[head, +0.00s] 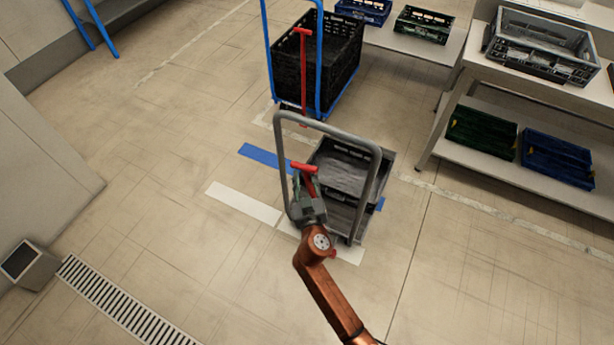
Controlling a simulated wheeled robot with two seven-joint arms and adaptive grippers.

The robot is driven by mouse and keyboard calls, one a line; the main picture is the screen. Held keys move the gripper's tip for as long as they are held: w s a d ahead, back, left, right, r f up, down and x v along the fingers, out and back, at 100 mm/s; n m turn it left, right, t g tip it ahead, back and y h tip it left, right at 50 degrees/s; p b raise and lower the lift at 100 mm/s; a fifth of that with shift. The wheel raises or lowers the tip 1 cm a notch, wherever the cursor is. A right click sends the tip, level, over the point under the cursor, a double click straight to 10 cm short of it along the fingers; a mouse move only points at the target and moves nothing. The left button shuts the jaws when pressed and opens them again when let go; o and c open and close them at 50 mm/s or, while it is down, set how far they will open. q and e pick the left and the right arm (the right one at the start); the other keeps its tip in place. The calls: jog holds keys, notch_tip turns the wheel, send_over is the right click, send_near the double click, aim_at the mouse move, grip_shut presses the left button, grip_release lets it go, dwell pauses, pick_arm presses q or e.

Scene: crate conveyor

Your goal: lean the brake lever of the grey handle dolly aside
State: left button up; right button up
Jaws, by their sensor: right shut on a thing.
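The dolly with the grey handle (332,130) stands in the middle of the head view and carries a grey crate (347,168). Its brake lever has a red T-shaped top (304,167) and shows just inside the left post of the handle. My right gripper (308,190) is at the lever, right below the red top, and is shut on it. The gripper and wrist hide the lower part of the lever, so its exact tilt is hard to tell. My left gripper is not in view.
A blue-handled dolly (267,40) with a black crate (340,52) and another red lever (303,75) stands behind. A shelf (540,165) with crates is at the right. Blue tape (262,156) and white tape (243,204) mark the floor.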

jog(key=o, duration=0.3)
jog(key=shift+a, duration=0.25)
jog(key=shift+d, duration=0.2)
jog(key=shift+s+d, duration=0.1)
jog(key=shift+s, duration=0.1)
jog(key=s+r, duration=0.1)
jog(key=s, duration=0.6)
jog(key=shift+d, duration=0.25)
